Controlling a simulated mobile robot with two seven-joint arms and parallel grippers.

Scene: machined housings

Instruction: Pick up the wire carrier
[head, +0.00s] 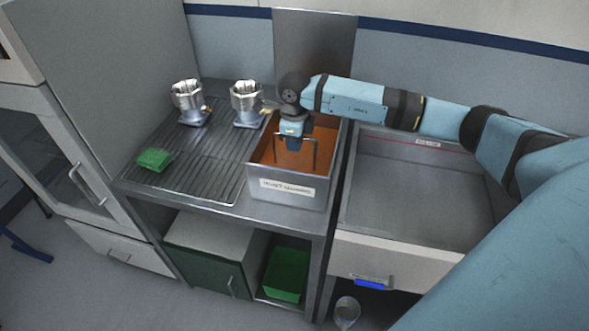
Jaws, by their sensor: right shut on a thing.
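The wire carrier (314,152) shows as a thin dark upright handle inside a metal tank (258,190) of orange-brown liquid. Its lower part is hidden in the liquid and behind the tank's front wall. My right gripper (292,143) reaches down over the tank from above and is shut on the top of the carrier's handle. The fingertips are small and partly blurred. My left gripper is not in view.
Two metal housings (187,95) (246,98) stand on the ribbed drain board (205,155) left of the tank. A green pad (154,159) lies at its left. A sink basin (410,190) is on the right, below my right arm. A tall panel stands behind the tank.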

